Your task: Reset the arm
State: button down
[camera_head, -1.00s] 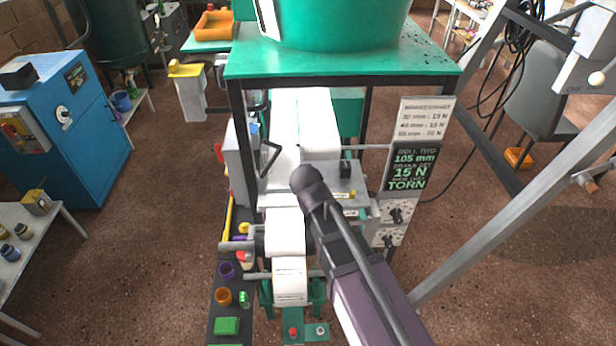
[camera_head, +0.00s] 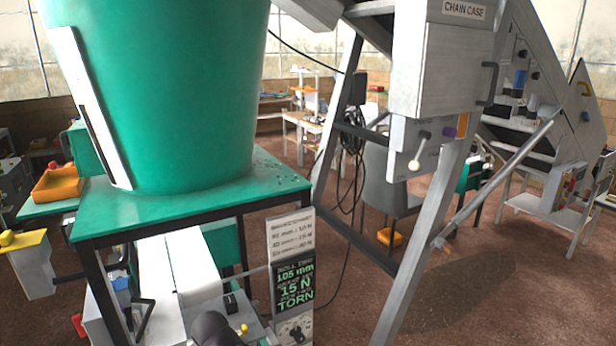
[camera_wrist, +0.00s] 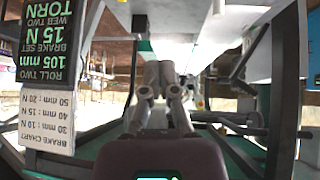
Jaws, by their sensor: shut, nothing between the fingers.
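My gripper (camera_wrist: 160,75) shows in the middle of the wrist view, with its two grey fingers together and nothing between them. It points in among the frame of the paper machine, with a white surface just beyond the fingertips. I cannot tell whether they touch it. In the head view only a dark rounded part of my arm (camera_head: 215,328) shows at the bottom edge, in front of the white paper web (camera_head: 175,265). The gripper itself is out of that view.
A green hopper (camera_head: 155,90) stands on a green-topped stand (camera_head: 215,205). A brake chart sign (camera_head: 291,235) is beside the web; it appears upside down in the wrist view (camera_wrist: 47,125). A chain case (camera_head: 440,60) on grey legs stands right. Brown floor (camera_head: 460,300) is open at lower right.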

jog(key=s+d+f+m+g+h+b, duration=0.1)
jog(key=d+f+m+g, duration=0.1)
jog(key=d, duration=1.1)
jog(key=s+d+f+m+g+b, duration=0.1)
jog(key=s+d+f+g+b, duration=0.1)
jog(key=d, duration=1.2)
jog(key=s+d+f+m+g+h+b, duration=0.1)
jog(key=d+f, duration=0.4)
jog(key=d, duration=0.9)
jog(key=s+m+g+b, duration=0.1)
jog(key=g, duration=0.1)
jog(key=shift+d+f+m+g+h, duration=0.25)
jog(key=shift+f+m+g+h, duration=0.05)
jog(key=shift+f+g, duration=0.1)
jog(key=shift+a, duration=0.1)
